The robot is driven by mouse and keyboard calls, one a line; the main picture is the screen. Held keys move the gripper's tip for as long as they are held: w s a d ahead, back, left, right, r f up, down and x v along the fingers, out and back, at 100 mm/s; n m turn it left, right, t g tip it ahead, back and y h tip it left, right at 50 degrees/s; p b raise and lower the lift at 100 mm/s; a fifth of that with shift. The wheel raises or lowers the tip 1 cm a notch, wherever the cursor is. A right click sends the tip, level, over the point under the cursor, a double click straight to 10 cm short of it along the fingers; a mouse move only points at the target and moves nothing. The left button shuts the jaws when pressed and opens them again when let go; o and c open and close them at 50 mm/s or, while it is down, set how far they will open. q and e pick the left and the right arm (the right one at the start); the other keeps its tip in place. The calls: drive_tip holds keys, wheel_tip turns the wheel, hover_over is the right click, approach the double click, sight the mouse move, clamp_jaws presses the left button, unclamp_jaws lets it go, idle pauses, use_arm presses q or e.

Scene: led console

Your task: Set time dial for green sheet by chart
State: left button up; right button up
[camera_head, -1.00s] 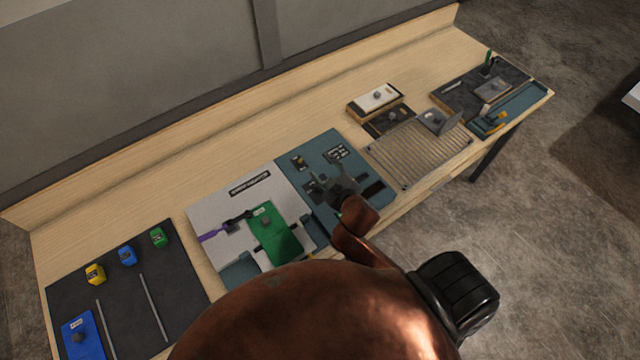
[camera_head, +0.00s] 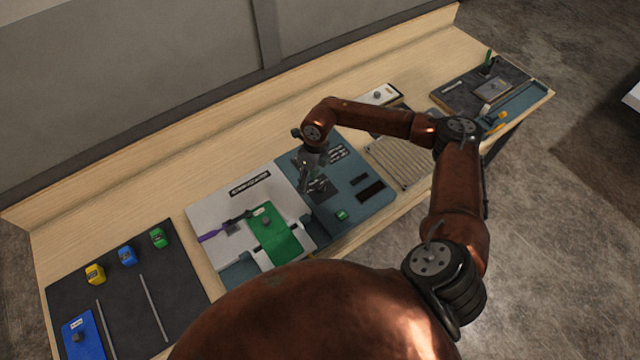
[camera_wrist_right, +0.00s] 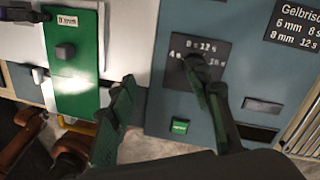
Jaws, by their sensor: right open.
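The time dial (camera_wrist_right: 192,64) sits on a dark plate marked 4 s, 8 s, 12 s and 16 s; its pointer is partly hidden. My right gripper (camera_wrist_right: 160,75) is open, one finger beside the knob and overlapping it in view, the other left over the panel edge. Contact cannot be told. In the head view my right gripper (camera_head: 304,182) is over the blue-grey panel (camera_head: 372,208). The chart (camera_wrist_right: 295,22) is cut off, showing 6 mm and 8 mm lines. The green sheet (camera_wrist_right: 78,75) lies left of the panel; it also shows in the head view (camera_head: 287,245). My left gripper is out of view.
A green button (camera_wrist_right: 180,127) and a dark slot (camera_wrist_right: 262,106) are on the panel. A purple-handled tool (camera_head: 210,236) lies by the green sheet. A dark mat (camera_head: 185,285) holds coloured blocks at left. A ribbed tray (camera_head: 400,165) lies right of the panel.

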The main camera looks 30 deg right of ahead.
sight(320, 185)
drive_tip(key=shift+h, duration=0.8)
drive_tip(key=d, duration=0.4)
drive_tip(key=shift+w+d+r, duration=0.15)
drive_tip(key=shift+d+r, duration=0.1)
drive_tip(key=shift+d, duration=0.1)
drive_tip(key=shift+d+f, duration=0.15)
drive_tip(key=shift+f, duration=0.2)
wheel_tip(320, 185, down, 7)
drive_tip(key=shift+r+p, duration=0.1)
drive_tip(key=shift+p, duration=0.95)
drive_tip(key=c, duration=1.1)
